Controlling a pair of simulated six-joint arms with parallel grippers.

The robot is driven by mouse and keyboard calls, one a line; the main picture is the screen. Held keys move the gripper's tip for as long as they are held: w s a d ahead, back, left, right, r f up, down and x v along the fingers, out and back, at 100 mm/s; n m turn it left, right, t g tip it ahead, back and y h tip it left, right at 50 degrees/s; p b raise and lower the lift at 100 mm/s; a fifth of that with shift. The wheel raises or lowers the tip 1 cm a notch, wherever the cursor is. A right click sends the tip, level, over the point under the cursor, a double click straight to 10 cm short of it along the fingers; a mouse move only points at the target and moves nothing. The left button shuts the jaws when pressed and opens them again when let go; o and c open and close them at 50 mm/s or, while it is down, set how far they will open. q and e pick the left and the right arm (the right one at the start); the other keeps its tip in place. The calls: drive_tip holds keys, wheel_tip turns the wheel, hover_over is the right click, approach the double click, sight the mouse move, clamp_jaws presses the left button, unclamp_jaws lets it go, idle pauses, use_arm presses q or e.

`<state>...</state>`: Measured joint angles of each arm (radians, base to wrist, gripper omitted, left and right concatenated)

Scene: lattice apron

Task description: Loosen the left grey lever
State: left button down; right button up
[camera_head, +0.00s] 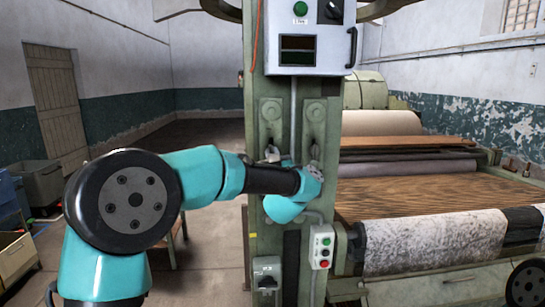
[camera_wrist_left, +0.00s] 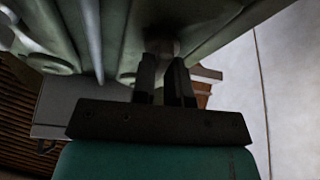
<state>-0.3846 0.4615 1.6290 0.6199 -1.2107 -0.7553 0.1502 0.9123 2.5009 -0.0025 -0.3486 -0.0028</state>
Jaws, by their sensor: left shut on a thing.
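In the head view the left grey lever (camera_head: 271,152) shows on the green machine post, below its round boss. The right grey lever (camera_head: 315,152) is on the same post, partly behind my wrist. My left arm reaches across from the left to the post, and its wrist hides most of the gripper. In the left wrist view my left gripper (camera_wrist_left: 163,70) has its two dark fingers close together around a small greyish end, which is the left grey lever (camera_wrist_left: 164,47). Its full shape is hidden there. My right gripper is not in view.
A control box (camera_head: 308,35) hangs on the post above the levers. A small button box (camera_head: 321,247) and a grey switch (camera_head: 267,273) sit below. Rollers with patterned sheet (camera_head: 430,241) and a wood-coloured bed (camera_head: 430,192) fill the right. Open floor lies left of the post.

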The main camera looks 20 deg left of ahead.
use_arm(q)
drive_tip(key=n, duration=0.2)
drive_tip(key=n+g+y, duration=0.1)
drive_tip(key=n, duration=0.1)
drive_tip(key=n+g+y, duration=0.1)
drive_tip(key=n, duration=0.1)
drive_tip(key=shift+r, duration=0.25)
drive_tip(key=n+g, duration=0.1)
drive_tip(key=n, duration=0.2)
drive_tip(key=n+g+y, duration=0.1)
drive_tip(key=n, duration=0.2)
drive_tip(key=shift+a+g, duration=0.1)
drive_tip(key=shift+g, duration=0.2)
drive_tip(key=shift+n, duration=0.3)
drive_tip(key=c, duration=1.1)
unclamp_jaws()
drive_tip(key=shift+w, duration=0.1)
drive_tip(key=shift+c, duration=0.2)
drive_tip(key=shift+f, duration=0.1)
drive_tip(key=shift+a+f, duration=0.1)
